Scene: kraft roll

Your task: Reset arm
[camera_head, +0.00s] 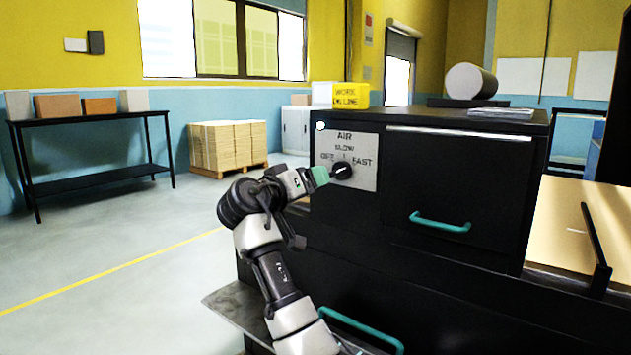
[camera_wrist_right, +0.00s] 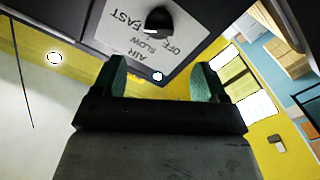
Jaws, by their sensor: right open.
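My right arm reaches up from the bottom of the head view. Its gripper (camera_head: 318,177) has green fingertips and is close to the black round knob (camera_head: 341,170) on the air panel (camera_head: 360,148). In the right wrist view the gripper (camera_wrist_right: 160,75) is open with nothing between its fingers. The knob (camera_wrist_right: 159,19) shows there beyond the fingertips, on the upside-down label (camera_wrist_right: 185,42) reading AIR, SLOW, OFF, FAST. Any gap to the knob is hard to judge. My left gripper is not in view.
The black cabinet (camera_head: 420,255) has green handles (camera_head: 440,222) and fills the centre right. A yellow box (camera_head: 350,96) and a roll (camera_head: 470,81) are on top. A table (camera_head: 95,118) and a pallet stack (camera_head: 228,146) stand behind. The floor at left is clear.

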